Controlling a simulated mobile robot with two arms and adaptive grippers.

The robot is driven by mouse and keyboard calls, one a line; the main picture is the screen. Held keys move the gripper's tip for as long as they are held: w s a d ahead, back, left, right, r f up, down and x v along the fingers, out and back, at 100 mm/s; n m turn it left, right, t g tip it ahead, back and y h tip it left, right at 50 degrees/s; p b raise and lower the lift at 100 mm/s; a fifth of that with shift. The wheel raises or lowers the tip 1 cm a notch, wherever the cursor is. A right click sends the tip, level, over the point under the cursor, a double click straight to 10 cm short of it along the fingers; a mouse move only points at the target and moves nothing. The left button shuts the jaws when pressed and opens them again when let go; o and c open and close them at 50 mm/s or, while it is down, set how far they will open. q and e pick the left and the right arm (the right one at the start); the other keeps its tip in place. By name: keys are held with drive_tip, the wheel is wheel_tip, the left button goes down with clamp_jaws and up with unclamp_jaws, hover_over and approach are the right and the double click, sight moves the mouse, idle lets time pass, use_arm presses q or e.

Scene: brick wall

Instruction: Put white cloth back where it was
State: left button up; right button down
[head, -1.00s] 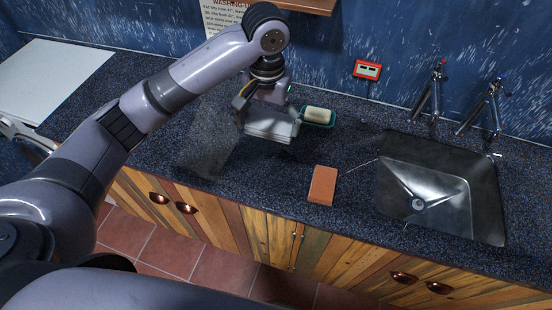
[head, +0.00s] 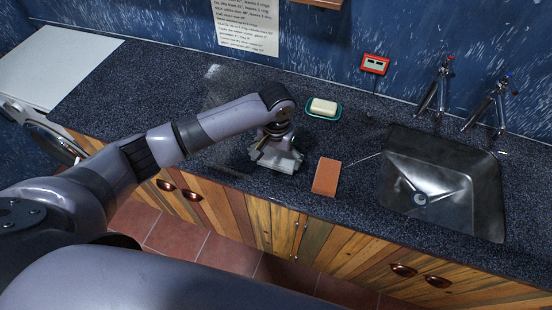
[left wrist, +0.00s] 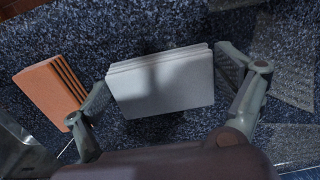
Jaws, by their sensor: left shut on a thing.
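The white cloth (left wrist: 160,88) is a flat folded block and shows clearly in the left wrist view. My left gripper (left wrist: 162,72) has a finger at each side edge of it and is shut on it. In the head view the cloth (head: 284,163) is partly hidden under my left gripper (head: 276,154), over the front part of the counter. Whether the cloth touches the counter is hard to tell. An orange folded block, like a cloth (head: 325,177), lies just right of it; it also shows in the left wrist view (left wrist: 50,88). My right gripper is out of view.
A soap bar (head: 322,106) in a teal dish (head: 334,114) stands behind the gripper. A metal sink (head: 440,185) with two taps is at the right. Pale smears (head: 214,88) mark the dark speckled counter (head: 120,95) at the left. A paper sign (head: 245,25) hangs behind.

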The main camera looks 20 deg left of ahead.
sight(276, 160)
use_arm(q)
drive_tip(key=shift+f, duration=0.8)
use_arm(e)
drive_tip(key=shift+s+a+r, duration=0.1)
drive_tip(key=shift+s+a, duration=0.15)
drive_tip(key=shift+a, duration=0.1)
use_arm(q)
drive_tip(key=shift+f, duration=0.15)
drive_tip(key=o, duration=0.8)
drive_tip(key=shift+o, duration=0.2)
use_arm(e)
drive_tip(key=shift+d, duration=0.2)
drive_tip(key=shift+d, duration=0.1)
use_arm(q)
drive_tip(key=shift+r, duration=0.35)
wheel_tip(276, 160, up, 12)
drive_tip(key=b, duration=0.1)
drive_tip(key=shift+f+b, duration=0.15)
drive_tip(key=shift+b, duration=0.15)
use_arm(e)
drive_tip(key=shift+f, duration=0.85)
